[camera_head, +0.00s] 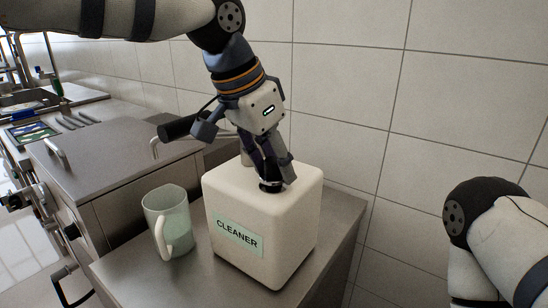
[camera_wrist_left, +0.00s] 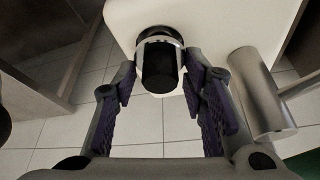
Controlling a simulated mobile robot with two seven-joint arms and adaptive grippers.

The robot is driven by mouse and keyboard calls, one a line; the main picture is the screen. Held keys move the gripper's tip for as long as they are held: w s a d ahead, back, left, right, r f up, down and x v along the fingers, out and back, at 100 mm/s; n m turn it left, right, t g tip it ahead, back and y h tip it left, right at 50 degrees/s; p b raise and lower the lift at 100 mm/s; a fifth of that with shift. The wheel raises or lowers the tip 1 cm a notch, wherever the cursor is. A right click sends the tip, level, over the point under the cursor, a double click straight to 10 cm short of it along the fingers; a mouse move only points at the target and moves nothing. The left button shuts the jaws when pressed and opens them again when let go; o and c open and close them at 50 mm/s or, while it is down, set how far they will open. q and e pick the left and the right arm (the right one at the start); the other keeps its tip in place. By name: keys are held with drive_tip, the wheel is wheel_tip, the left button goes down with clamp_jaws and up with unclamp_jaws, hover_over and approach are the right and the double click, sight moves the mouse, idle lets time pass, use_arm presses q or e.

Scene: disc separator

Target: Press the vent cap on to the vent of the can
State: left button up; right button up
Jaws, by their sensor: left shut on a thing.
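The can (camera_head: 225,205) is a white box with rounded edges and a green "CLEANER" label, upright on the steel counter. Its pale top also shows in the left wrist view (camera_wrist_left: 215,20). My left gripper (camera_head: 272,183) points down at the can's top and is shut on the dark vent cap (camera_wrist_left: 158,66). In the left wrist view the black round cap sits between the fingertips, with a pale band around it. The cap is at the can's top; the vent under it is hidden, so I cannot tell how far it is seated. My right gripper is out of view.
A translucent jug (camera_head: 170,222) with a handle stands left of the can. The steel counter (camera_head: 135,272) has bare room at its front left. A steel cabinet (camera_head: 105,150) stands further left. A tiled wall (camera_head: 350,95) lies behind. A grey cylinder (camera_wrist_left: 260,95) shows beside the left fingers.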

use_arm(q)
drive_tip(key=shift+f, duration=0.3)
drive_tip(key=shift+f, duration=0.35)
clamp_jaws()
drive_tip(key=shift+s+f, duration=0.1)
drive_tip(key=shift+f, duration=0.35)
drive_tip(key=shift+s+f, duration=0.1)
drive_tip(key=shift+f, duration=0.2)
drive_tip(key=o, duration=1.4)
unclamp_jaws()
drive_tip(key=shift+r, duration=0.25)
